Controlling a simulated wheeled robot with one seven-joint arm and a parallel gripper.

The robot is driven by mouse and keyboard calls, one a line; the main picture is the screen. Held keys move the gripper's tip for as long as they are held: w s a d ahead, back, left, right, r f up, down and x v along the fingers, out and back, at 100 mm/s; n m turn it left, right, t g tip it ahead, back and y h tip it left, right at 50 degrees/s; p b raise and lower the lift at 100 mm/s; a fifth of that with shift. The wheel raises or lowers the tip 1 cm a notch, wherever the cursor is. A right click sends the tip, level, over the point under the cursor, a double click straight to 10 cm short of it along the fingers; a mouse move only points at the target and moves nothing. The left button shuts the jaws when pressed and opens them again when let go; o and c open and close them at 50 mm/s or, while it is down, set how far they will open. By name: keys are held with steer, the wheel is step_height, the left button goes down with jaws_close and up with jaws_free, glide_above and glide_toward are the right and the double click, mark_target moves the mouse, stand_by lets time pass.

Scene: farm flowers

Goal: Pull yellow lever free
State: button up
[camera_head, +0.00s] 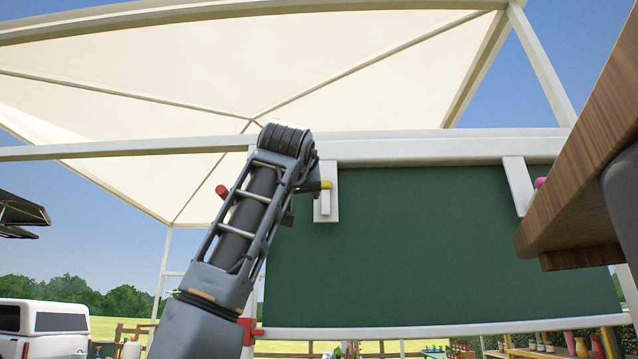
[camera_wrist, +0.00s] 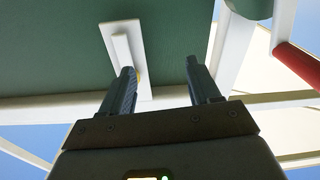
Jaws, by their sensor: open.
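The yellow lever (camera_head: 326,185) shows as a small yellow tip at a white bracket (camera_head: 332,204) on the upper left of the green board. In the wrist view only a sliver of yellow (camera_wrist: 138,74) shows, beside the white bracket and mostly hidden behind one finger. My gripper (camera_wrist: 163,77) is open, with its two fingers apart and nothing seen between them. The bracket and lever lie toward the left finger in that view. In the head view my arm covers most of the gripper, and its end is close beside the yellow tip. I cannot tell whether they touch.
The green board (camera_head: 440,250) hangs in a white frame under a cream canopy (camera_head: 200,90). A red handle (camera_head: 222,191) is left of my arm, and a pink one (camera_head: 539,183) is at the board's right. A wooden beam (camera_head: 585,160) juts in at right.

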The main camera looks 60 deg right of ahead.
steer(key=m, duration=0.1)
glide_toward(325, 181)
steer(key=d, duration=0.1)
steer(key=shift+m+g, duration=0.3)
steer(key=shift+g, duration=0.1)
steer(key=p+x, duration=0.1)
steer(key=x, duration=0.4)
steer(key=p+x, duration=0.1)
steer(key=x, duration=0.2)
steer(key=shift+w+a+r+p, duration=0.15)
steer(key=shift+w+p, duration=0.15)
steer(key=shift+w, duration=0.05)
steer(key=shift+c, duration=0.3)
jaws_close()
